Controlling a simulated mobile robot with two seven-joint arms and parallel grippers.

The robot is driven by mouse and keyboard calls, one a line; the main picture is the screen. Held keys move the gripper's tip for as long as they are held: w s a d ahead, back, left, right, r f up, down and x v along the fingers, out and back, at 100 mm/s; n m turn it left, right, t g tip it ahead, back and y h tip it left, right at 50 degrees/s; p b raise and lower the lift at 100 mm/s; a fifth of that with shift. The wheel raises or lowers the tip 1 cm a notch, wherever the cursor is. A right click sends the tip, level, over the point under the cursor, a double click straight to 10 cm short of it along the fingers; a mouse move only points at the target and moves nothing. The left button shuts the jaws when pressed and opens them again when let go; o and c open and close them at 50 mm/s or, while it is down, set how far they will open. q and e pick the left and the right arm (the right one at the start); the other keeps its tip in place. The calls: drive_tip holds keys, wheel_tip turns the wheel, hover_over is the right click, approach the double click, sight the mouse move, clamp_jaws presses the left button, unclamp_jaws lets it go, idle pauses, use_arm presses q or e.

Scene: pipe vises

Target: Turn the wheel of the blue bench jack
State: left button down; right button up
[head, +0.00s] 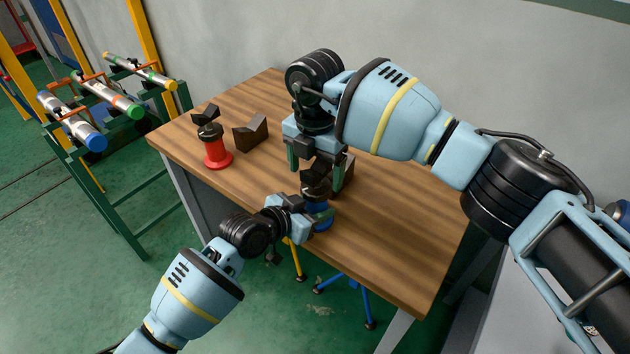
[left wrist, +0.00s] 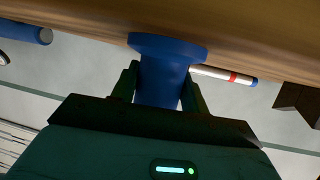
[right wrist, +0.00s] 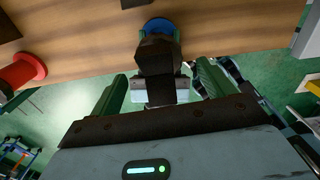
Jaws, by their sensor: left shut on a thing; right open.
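The blue bench jack (head: 324,224) stands upright near the front edge of the wooden table. Its dark wheel (head: 316,188) shows partly between my grippers. My left gripper (head: 303,212) is shut on the jack's blue body (left wrist: 163,80), just above its flared base, one finger on each side. My right gripper (head: 316,170) is open and points down over the jack from above. In the right wrist view the jack's dark top (right wrist: 157,58) lies between and beyond the spread fingers, and a blue rim of its base (right wrist: 158,26) shows. The wheel is mostly hidden there.
A red bench jack (head: 215,152) with a dark top stands at the table's left. A dark V-block (head: 250,132) is beside it. Another dark block (head: 347,168) is partly hidden behind my right gripper. The table's right side is clear. A green pipe rack (head: 130,190) stands left.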

drive_tip(key=shift+f, duration=1.9)
drive_tip(key=shift+c, duration=0.3)
drive_tip(key=c, duration=0.9)
drive_tip(key=shift+d+r+n, duration=0.1)
drive_tip(key=shift+n, duration=2.3)
drive_tip(key=o, duration=1)
drive_tip(key=shift+c, duration=0.2)
wheel_tip(320, 180, up, 12)
drive_tip(key=shift+s, duration=0.1)
